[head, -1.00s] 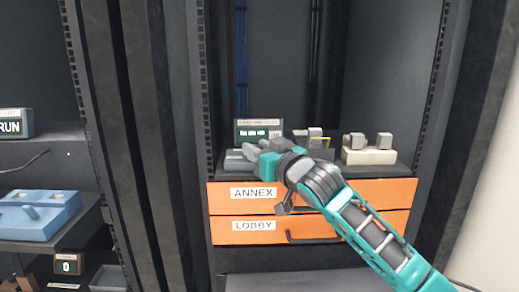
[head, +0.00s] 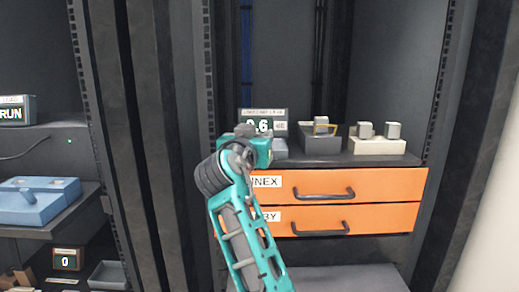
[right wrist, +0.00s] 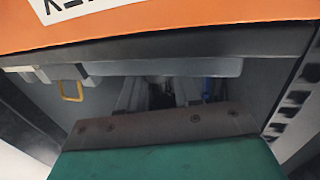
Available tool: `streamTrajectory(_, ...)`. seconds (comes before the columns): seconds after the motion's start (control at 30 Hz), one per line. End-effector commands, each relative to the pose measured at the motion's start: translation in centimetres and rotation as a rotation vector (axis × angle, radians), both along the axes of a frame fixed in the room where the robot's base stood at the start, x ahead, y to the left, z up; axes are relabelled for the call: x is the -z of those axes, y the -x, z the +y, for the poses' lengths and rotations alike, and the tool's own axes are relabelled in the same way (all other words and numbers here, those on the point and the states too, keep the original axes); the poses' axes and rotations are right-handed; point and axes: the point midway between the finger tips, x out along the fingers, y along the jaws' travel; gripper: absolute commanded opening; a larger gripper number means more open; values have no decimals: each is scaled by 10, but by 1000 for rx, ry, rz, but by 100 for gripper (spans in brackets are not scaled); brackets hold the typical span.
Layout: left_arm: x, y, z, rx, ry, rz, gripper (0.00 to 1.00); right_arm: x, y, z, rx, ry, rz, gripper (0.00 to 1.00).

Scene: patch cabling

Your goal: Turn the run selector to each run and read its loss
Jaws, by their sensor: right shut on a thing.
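A dark display unit (head: 279,114) stands at the back of the shelf above the orange drawers. Its lit screen reads 0.6, with further characters at its left partly hidden by my gripper. A low grey-blue box (head: 280,148) sits in front of it, mostly hidden behind my right gripper. I take this box to be the run selector; its knob is not visible. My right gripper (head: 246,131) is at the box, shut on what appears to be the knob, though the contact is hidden. My left gripper is out of view.
A dark block with a yellow loop (head: 321,143) and a cream block with two grey knobs (head: 375,146) stand to the right on the shelf. Orange drawers (head: 390,185) with dark handles lie below. A blue box (head: 38,200) sits in the left bay.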

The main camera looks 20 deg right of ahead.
Motion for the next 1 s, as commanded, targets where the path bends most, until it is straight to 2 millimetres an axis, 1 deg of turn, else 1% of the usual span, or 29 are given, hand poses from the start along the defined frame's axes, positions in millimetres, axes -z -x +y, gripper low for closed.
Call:
streamTrajectory(0.03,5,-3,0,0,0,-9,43,4,-1,2,25,-2,1,3)
streamTrajectory(0.3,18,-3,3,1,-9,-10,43,2,-2,2,133,2,2,3)
streamTrajectory(0.87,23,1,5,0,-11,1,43,0,-2,2,164,1,2,3)
streamTrajectory(0.9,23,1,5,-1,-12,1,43,0,-2,2,164,1,2,35)
streamTrajectory(1.0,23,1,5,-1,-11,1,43,0,-2,2,164,2,1,45)
